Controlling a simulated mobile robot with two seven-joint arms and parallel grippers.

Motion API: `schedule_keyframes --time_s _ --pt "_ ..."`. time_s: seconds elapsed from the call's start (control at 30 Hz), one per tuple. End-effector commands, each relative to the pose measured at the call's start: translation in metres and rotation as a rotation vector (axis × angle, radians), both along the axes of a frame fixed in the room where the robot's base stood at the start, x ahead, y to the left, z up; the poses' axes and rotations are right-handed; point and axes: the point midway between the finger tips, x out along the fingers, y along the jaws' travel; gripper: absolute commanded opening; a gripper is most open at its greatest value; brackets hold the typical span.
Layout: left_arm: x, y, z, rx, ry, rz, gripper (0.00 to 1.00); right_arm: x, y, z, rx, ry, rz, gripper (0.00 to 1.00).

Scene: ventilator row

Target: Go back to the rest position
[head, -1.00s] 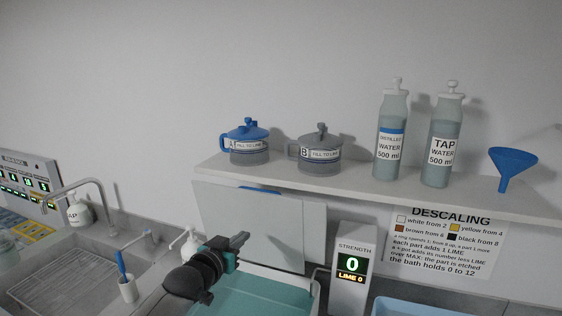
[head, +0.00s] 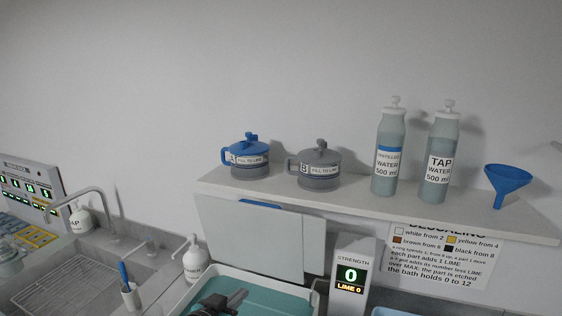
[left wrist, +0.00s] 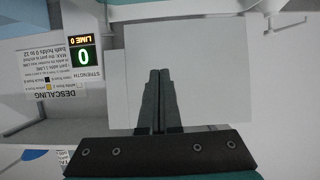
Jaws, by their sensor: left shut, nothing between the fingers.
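My left gripper (head: 236,298) is low in the head view, over the teal bath (head: 262,286) in its white tub. In the left wrist view its two fingers (left wrist: 160,75) lie together, shut with nothing between them, in front of a pale grey panel (left wrist: 205,60). The same panel (head: 240,237) stands open behind the bath in the head view. My right gripper is in neither view.
The shelf (head: 375,203) holds a blue pot A (head: 246,158), a grey pot B (head: 318,167), two water bottles (head: 389,150) (head: 440,155) and a blue funnel (head: 507,180). The strength display (head: 350,275) stands right of the bath. A sink (head: 75,275) is at the left.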

Motion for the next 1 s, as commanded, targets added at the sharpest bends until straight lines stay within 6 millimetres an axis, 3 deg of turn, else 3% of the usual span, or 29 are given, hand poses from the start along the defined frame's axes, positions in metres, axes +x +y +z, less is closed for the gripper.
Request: schedule_keyframes --time_s 0.03,0.2,0.4,0.5,0.9,1.0 --pt "-0.026 -0.005 -0.015 0.012 0.066 -0.001 0.00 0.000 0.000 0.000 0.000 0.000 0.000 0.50" --pt "-0.106 0.000 -0.049 0.083 0.278 0.027 0.00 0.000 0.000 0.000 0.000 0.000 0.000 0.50" --pt "-0.197 0.022 -0.067 0.162 0.508 0.079 0.00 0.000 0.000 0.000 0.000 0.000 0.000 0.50" --pt "-0.230 0.032 -0.069 0.190 0.591 0.103 0.00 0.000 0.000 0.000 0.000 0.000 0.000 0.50" --pt "-0.331 0.067 -0.061 0.270 0.846 0.186 0.00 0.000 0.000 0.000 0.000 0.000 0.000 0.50" --pt "-0.327 0.066 -0.088 0.274 0.854 0.182 0.00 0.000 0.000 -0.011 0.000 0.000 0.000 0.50"
